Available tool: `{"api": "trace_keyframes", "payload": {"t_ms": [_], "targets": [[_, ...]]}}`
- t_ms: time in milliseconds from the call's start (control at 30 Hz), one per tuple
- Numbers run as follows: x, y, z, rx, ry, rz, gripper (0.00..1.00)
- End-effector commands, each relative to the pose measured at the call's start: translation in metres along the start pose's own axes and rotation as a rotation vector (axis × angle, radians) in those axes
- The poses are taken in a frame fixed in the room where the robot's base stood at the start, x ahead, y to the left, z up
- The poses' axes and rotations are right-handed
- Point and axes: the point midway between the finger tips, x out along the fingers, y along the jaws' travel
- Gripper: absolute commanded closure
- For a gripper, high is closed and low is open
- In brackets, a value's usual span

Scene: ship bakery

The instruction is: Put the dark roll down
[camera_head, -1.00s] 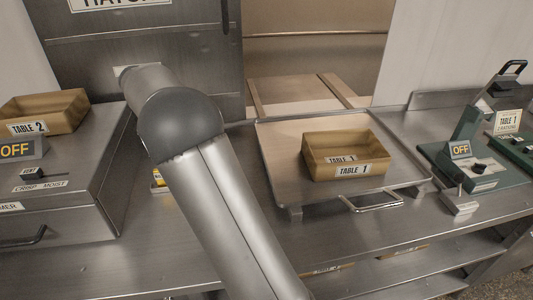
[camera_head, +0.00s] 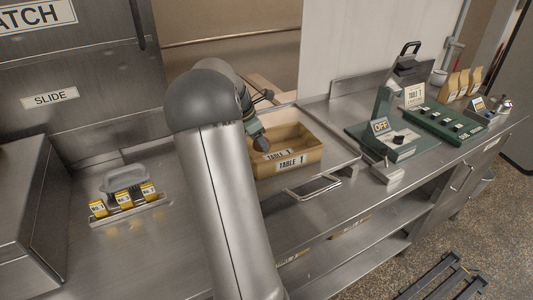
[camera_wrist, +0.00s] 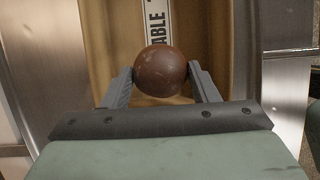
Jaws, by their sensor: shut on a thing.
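The dark roll (camera_wrist: 161,71) is round and brown, and my gripper (camera_wrist: 162,82) is shut on it in the wrist view. In the head view the roll (camera_head: 261,144) shows at the near left of the TABLE 1 box (camera_head: 313,153), with my arm partly hiding that side. The box is a tan open-topped tray with a TABLE 1 label on its front. In the wrist view the box wall and its label show behind the roll. I cannot tell whether the roll touches the box.
Open counter lies between.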

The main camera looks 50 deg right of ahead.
Motion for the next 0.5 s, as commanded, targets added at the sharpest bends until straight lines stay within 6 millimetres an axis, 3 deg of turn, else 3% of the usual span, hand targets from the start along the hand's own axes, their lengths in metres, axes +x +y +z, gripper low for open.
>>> {"api": "trace_keyframes", "payload": {"t_ms": [500], "targets": [[0.047,0.001,-0.02,0.002,-0.001,0.001,0.68]]}}
